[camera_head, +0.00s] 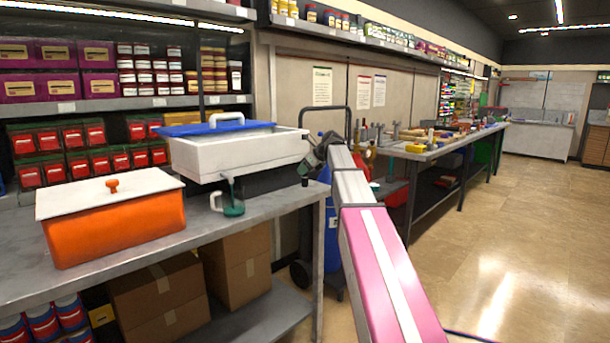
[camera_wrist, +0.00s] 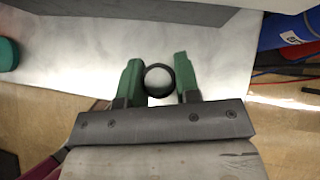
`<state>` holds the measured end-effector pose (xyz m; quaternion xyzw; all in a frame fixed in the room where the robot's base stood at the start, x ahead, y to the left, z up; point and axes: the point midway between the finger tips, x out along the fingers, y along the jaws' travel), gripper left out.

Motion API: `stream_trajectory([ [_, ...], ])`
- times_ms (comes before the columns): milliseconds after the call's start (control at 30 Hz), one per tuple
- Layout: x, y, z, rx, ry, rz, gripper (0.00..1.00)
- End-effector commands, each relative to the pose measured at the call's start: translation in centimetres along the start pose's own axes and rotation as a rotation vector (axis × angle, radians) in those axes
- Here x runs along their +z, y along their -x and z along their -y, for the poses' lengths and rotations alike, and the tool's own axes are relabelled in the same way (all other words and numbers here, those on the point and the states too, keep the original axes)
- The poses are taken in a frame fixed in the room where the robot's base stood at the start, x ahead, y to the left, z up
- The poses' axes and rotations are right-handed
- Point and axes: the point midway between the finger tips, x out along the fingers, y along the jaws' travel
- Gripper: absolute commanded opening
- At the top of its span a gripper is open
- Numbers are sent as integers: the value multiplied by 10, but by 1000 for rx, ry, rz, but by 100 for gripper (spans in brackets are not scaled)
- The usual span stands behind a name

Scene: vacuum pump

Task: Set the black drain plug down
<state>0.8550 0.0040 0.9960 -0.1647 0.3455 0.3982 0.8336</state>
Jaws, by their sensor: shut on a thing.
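The black drain plug (camera_wrist: 147,79) shows in the wrist view as a dark ring around a pale round middle. My gripper (camera_wrist: 157,66) has its two green fingers on either side of it and is shut on it. The pale worktop (camera_wrist: 90,60) lies below the plug; I cannot tell the gap. In the head view my gripper (camera_head: 308,168) is at the right end of the bench, close to the white tank (camera_head: 240,153); the plug is too small to make out there.
An orange box with a white lid (camera_head: 118,227) stands on the left of the grey bench (camera_head: 200,262). A blue cylinder (camera_head: 333,240) on a hand cart stands just beyond the bench's right end. Bare bench top lies around the mug and in front of it.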

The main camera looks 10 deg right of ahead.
Motion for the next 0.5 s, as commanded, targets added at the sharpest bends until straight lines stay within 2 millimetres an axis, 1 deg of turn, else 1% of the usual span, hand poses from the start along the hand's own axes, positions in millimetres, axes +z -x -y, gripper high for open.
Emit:
stream_trajectory([
  [33,-6,-5,-1,1,-1,0,6],
  [133,-12,-12,0,-1,-1,1,6],
  [467,-14,-14,0,-1,0,1,6],
  [500,-14,-14,0,-1,0,1,34],
])
